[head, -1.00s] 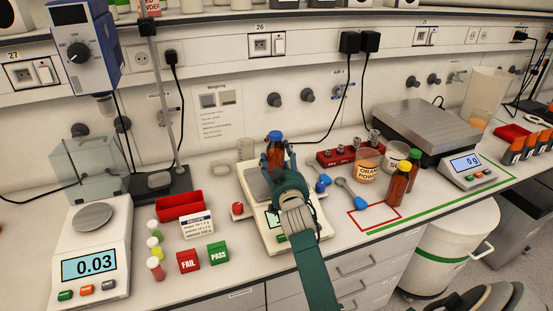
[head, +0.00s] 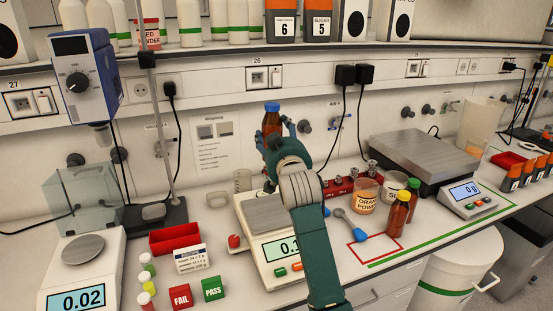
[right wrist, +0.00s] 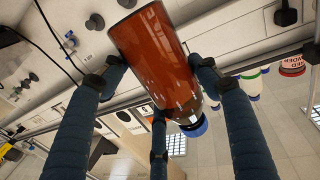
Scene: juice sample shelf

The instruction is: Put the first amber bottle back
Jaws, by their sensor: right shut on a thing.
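A blue-capped amber bottle (head: 271,119) is held upright in my right gripper (head: 274,132), above the middle scale (head: 262,243). In the right wrist view the fingers (right wrist: 160,105) close around the same bottle (right wrist: 158,60), with its blue cap at the lower right. Two other amber bottles stand on the bench at the right: one with a yellow cap (head: 398,215) and one with a green cap (head: 412,200). They are close to the red outlined square (head: 374,250). My left gripper is not in view.
The upper shelf (head: 190,52) holds white bottles and labelled boxes. Cables hang from black plugs (head: 345,75) right of my gripper. A red tray (head: 175,240), FAIL block (head: 181,297) and PASS block (head: 213,288) lie left of the middle scale. A large scale (head: 424,160) stands at the right.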

